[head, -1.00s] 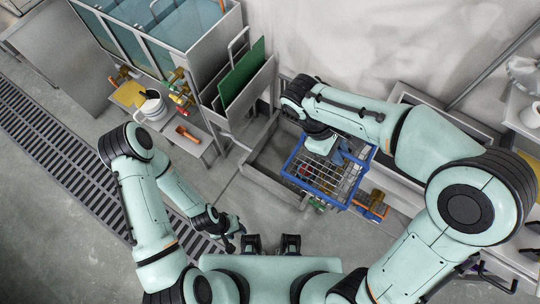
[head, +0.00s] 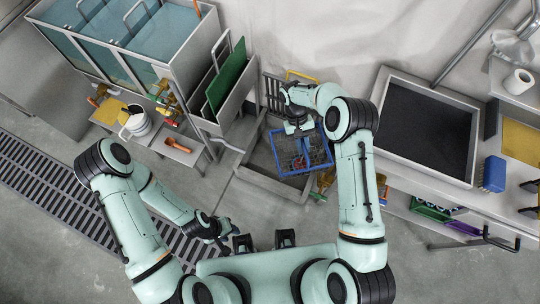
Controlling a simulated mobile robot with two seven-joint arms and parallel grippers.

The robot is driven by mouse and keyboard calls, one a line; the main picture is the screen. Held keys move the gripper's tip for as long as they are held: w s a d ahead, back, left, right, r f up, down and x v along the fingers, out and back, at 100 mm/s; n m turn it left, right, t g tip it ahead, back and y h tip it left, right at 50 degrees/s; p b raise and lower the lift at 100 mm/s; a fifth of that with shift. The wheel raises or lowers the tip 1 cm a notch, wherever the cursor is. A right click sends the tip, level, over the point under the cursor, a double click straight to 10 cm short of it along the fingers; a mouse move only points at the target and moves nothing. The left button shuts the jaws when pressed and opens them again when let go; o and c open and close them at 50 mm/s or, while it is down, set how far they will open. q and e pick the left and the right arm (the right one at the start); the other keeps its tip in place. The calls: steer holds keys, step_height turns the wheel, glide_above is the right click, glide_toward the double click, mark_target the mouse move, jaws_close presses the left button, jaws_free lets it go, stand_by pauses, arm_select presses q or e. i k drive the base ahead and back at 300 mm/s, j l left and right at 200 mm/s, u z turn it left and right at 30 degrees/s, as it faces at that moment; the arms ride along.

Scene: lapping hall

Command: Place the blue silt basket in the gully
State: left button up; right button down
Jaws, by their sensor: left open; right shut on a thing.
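The blue silt basket (head: 291,171), a blue-rimmed wire basket, is in the head view right of centre. My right gripper (head: 298,128) is shut on its far side, with the fingers partly hidden by the wrist. The gully (head: 262,182) is a grey, rectangular, walled pit in the floor. The basket overlaps the gully's opening and looks roughly level; I cannot tell whether it hangs above the pit or touches its walls. My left gripper (head: 222,236) is open and empty, low over the floor left of the gully.
A dark-bottomed sink (head: 425,125) is right. Brass fittings lie right of the gully. A floor grate runs left.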

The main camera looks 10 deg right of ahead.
mark_target(267, 163)
steer(key=j, duration=0.35)
steer(key=k+j, duration=0.15)
steer(key=j, duration=0.2)
steer(key=i+j, duration=0.15)
steer(key=j, duration=0.15)
steer(key=i+j+z, duration=0.1)
steer(key=j, duration=0.25)
steer(key=i, duration=0.65)
